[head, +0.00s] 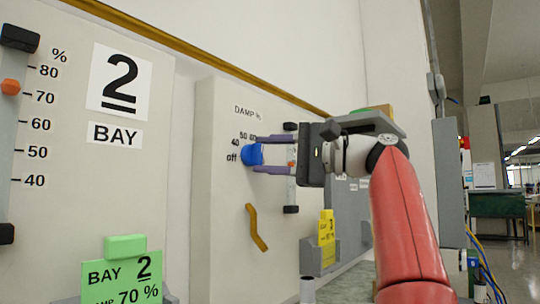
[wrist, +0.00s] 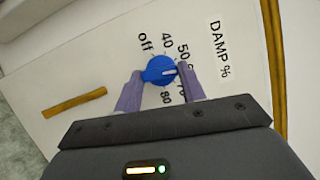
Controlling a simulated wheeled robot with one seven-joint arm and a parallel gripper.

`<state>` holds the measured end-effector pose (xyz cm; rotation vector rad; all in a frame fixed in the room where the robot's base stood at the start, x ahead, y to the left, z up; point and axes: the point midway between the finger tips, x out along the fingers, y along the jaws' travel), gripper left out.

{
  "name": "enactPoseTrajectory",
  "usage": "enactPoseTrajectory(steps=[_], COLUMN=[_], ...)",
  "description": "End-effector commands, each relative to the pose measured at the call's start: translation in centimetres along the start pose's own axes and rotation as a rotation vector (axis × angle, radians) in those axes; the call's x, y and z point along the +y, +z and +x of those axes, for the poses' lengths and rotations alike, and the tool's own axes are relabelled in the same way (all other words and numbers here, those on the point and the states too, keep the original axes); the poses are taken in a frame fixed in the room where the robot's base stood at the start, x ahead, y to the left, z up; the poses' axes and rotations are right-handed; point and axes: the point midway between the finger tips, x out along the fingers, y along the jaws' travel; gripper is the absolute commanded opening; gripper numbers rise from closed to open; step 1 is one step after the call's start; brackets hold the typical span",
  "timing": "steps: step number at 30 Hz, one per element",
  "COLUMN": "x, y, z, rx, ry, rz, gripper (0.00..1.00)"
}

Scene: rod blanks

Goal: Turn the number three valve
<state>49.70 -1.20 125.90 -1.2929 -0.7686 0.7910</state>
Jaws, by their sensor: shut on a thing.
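A blue knob (head: 252,155) sits on a pale panel under the label "DAMP %". My gripper (head: 258,154) is shut on the knob, with one purple finger on each side. In the wrist view the knob (wrist: 159,71) has a white mark pointing right, between the 50 and 70 labels. The number there is hidden by a finger. A yellow card (head: 326,238) with a 3 stands in a holder at the right of this panel; its small text is unreadable.
A mustard bar handle (head: 257,228) is below the knob. A neighbouring panel (head: 50,150) at left reads "2 BAY" with an orange slider (head: 10,87) and a green card (head: 121,277) reading 70 %. A slider track (head: 291,190) is behind my fingers.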

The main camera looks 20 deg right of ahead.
Motion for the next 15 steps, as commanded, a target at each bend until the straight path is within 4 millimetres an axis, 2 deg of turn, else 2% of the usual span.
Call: enactPoseTrajectory(steps=[1,2,6,15], x=[0.08,0.08,0.06,0.01], y=[-0.01,-0.01,-0.01,-0.01], z=[0.01,0.01,0.01,-0.17], rx=[0.000,0.000,0.000,0.000], ry=[0.002,0.002,0.002,0.000], rz=[0.001,0.001,0.001,0.001], gripper=[0.17,0.44,0.62,0.62])
